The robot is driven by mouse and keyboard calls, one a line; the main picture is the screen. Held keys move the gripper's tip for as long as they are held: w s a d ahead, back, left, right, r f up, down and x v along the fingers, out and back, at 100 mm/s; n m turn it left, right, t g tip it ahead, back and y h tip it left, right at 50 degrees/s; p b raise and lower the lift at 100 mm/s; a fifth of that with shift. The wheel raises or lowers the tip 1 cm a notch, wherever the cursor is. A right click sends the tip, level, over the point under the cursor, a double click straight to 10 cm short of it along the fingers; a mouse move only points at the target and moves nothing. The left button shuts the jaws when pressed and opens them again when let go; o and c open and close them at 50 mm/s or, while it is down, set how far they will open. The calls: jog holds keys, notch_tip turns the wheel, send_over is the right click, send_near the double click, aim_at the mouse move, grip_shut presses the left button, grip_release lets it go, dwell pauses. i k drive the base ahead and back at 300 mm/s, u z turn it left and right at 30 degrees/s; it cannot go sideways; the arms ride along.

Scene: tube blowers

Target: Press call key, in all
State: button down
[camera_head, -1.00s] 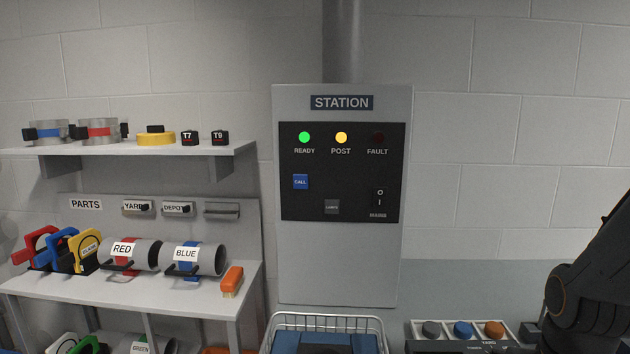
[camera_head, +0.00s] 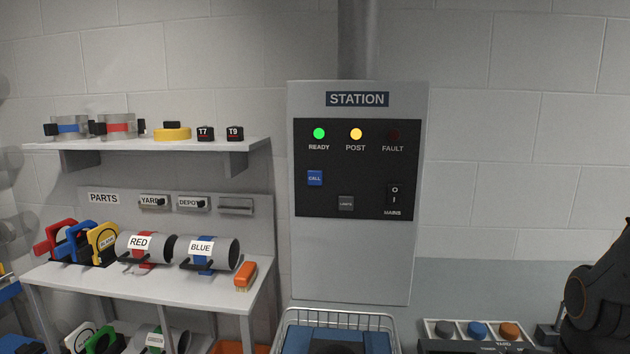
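The blue call key (camera_head: 315,178), marked CALL, sits at the left of the black panel (camera_head: 340,205) on the grey STATION cabinet (camera_head: 350,255). Above it the READY lamp (camera_head: 319,133) glows green and the POST lamp (camera_head: 356,134) glows yellow. The FAULT lamp (camera_head: 393,136) is dark. A grey key (camera_head: 346,203) and a black rocker switch (camera_head: 394,195) are lower on the panel. Part of my dark arm shows at the lower right edge, well away from the key. My gripper is out of view.
A wire basket (camera_head: 300,317) with a blue item stands below the cabinet. A tray (camera_head: 434,343) with grey, blue and orange round pieces is right of it. At left, a parts bench (camera_head: 120,277) holds labelled tubes and clamps under a shelf (camera_head: 120,148). The space before the panel is clear.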

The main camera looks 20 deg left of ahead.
aim_at(314, 177)
jog(key=z, duration=0.3)
jog(key=k, duration=1.55)
jog(key=u, duration=0.7)
jog(key=i, duration=1)
jog(key=u, duration=0.05)
